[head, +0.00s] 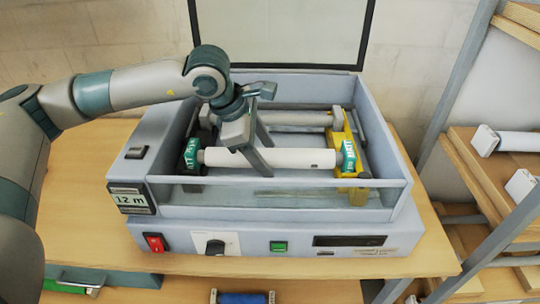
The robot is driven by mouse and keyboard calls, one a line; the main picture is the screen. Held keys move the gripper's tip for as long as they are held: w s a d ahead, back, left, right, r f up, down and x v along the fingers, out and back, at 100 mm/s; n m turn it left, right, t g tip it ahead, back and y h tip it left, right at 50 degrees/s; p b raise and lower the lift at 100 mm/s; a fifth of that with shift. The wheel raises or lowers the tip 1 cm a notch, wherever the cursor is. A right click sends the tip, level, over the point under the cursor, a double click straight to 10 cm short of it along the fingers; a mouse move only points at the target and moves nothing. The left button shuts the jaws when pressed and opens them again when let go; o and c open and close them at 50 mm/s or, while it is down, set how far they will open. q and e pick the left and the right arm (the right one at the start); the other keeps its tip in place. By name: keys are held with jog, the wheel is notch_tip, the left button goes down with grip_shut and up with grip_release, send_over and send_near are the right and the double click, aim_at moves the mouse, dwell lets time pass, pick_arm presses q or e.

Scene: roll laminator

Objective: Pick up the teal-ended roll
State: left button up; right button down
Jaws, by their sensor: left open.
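The teal-ended roll (305,157) is a white cylinder with a teal cap at each end, lying level across the open bay of the grey laminator (270,231). Its right cap sits at a yellow bracket (339,125). My left gripper (266,158) points down over the roll, left of its middle. It is open, with one finger in front of the roll and the other behind it. Whether either finger touches the roll I cannot tell. My right gripper is not in view.
A grey roller (300,118) lies behind the roll. The bay's walls surround both, and a raised lid (280,30) stands behind. A shelf rack (500,160) with white-ended rolls is at right. A blue roll (243,298) shows at the bottom edge.

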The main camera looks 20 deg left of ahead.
aim_at(265, 151)
pick_arm(q)
grip_shut()
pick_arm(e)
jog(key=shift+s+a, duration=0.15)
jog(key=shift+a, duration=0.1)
pick_arm(q)
jog(key=shift+r, duration=0.1)
jog(key=shift+r, duration=0.1)
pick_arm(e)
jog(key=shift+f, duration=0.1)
